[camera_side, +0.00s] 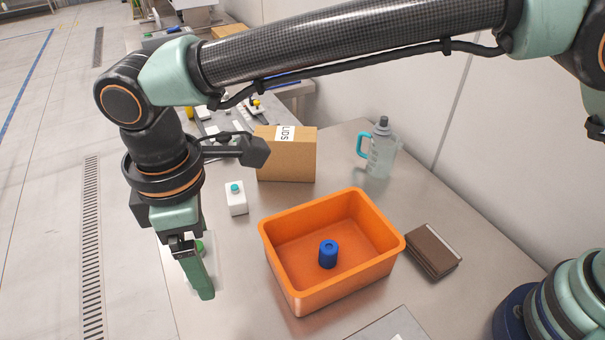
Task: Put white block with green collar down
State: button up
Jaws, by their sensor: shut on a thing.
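My gripper (198,276) hangs down at the left edge of the metal table in the side view. It is shut on the white block with green collar (200,246). The near green finger covers most of that block, so only a bit of green and some pale edges show beside it. I cannot tell whether the block touches the surface below.
A white block with a teal top (237,202) stands right of my gripper. An orange bin (283,284) holds a blue cylinder (328,254). A cardboard box (287,160), a clear bottle (381,152) and a brown notebook (430,252) stand or lie around it.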

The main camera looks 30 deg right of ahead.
aim_at(229, 320)
notch_tip(229, 320, down, 16)
jog(key=shift+r, duration=0.15)
dwell(0.3)
jog(key=shift+f, duration=0.25)
jog(key=o, duration=1.2)
jog(key=shift+c, duration=0.2)
jog(key=shift+r, duration=0.1)
